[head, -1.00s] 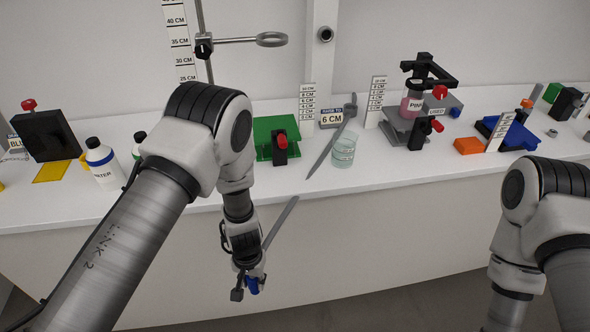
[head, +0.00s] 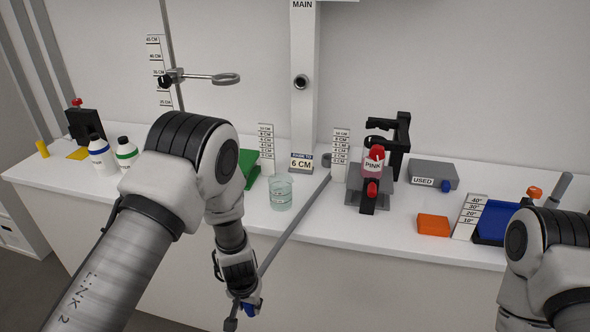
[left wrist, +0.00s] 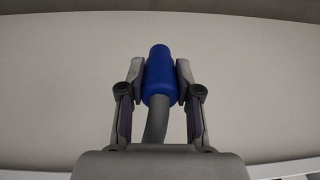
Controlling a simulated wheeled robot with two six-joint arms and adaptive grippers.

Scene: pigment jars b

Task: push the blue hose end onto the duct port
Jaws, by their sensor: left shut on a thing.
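The blue hose end (head: 249,309) is held in my left gripper (head: 244,312), low in front of the bench. In the left wrist view the blue hose end (left wrist: 160,75) sits between the two fingers (left wrist: 158,80), its narrower tip pointing away from the gripper. The grey hose (head: 290,222) runs from it up over the bench edge toward the foot of the white duct post. The duct port (head: 301,82) is a round dark opening with a light rim on that post, under the word MAIN, well above and apart from the hose end. My right gripper is out of view.
A glass beaker (head: 281,192) stands left of the hose. A ring stand (head: 226,79) reaches out left of the post. The pink jar (head: 373,164) on its stand, a grey USED box (head: 433,174) and an orange block (head: 433,225) are to the right.

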